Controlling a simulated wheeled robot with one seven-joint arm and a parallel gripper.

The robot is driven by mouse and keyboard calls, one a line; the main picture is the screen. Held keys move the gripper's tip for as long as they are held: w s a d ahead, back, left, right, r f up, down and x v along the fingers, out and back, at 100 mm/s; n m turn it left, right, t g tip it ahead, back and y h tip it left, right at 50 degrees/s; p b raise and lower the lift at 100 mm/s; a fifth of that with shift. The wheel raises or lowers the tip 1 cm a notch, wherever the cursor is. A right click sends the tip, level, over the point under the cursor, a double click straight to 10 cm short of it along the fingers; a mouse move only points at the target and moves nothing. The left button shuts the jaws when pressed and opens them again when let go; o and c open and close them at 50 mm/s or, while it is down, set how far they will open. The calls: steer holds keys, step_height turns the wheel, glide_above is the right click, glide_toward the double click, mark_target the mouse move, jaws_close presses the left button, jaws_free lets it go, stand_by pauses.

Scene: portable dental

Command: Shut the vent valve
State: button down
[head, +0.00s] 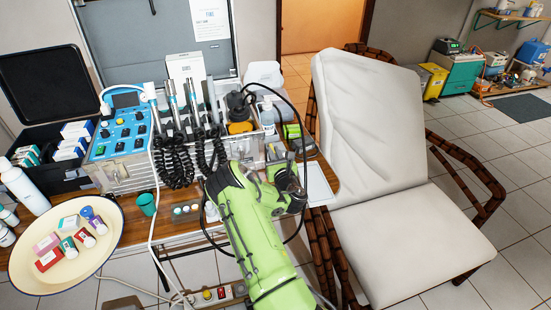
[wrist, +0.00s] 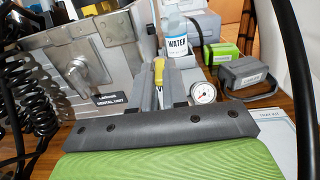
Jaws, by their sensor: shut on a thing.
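A yellow lever (wrist: 158,72), which looks like the vent valve's handle, stands upright in the middle of the wrist view. My gripper (wrist: 161,75) is shut on it, with one grey finger on each side. The lever's lower part and the valve body are hidden behind the fingers and my wrist. A round white pressure gauge (wrist: 203,93) is just right of the fingers. In the head view my green arm reaches to the right end of the dental unit (head: 125,175) and hides the lever.
A water bottle (wrist: 176,38) stands just behind the lever. A grey case (wrist: 245,75) and a green box (wrist: 222,50) are to the right. Black hoses hang at both sides. A white chair (head: 385,160) stands right of the table; a dish (head: 35,280) is at left.

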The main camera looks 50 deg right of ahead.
steer(key=c, duration=1.1)
jaws_free()
steer(key=shift+c, duration=0.2)
steer(key=shift+s, duration=0.1)
steer(key=b+v, duration=0.5)
steer(key=v, duration=1)
steer(key=shift+s+a, duration=0.15)
steer(key=shift+s, duration=0.05)
